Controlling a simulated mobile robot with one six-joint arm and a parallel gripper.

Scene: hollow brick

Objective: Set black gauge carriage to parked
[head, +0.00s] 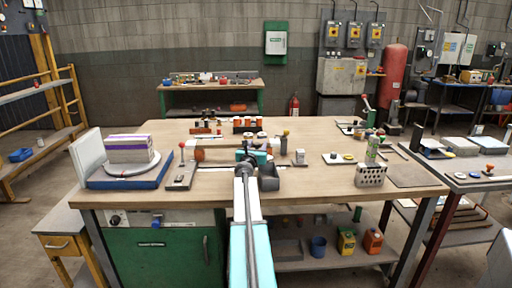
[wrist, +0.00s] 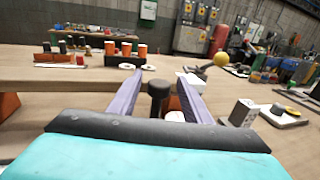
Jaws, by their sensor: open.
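A black round knob on a short post (wrist: 158,97) stands between my fingers in the wrist view; it looks like the handle of the black gauge carriage. My gripper (wrist: 162,82) is open, with one purple-grey finger on each side of the knob. No contact with either finger is clear. In the head view, my gripper (head: 258,156) is over the middle of the table, at a pale rail (head: 214,169). My arm and gripper hide most of the carriage there, and any parked mark cannot be made out.
On the wooden table (head: 320,140), a small grey block (head: 300,157) stands right of my gripper. A red-knobbed lever (head: 182,165) is to the left. A perforated grey block (head: 370,176) is at right, and several orange-and-black pieces (head: 249,125) are behind.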

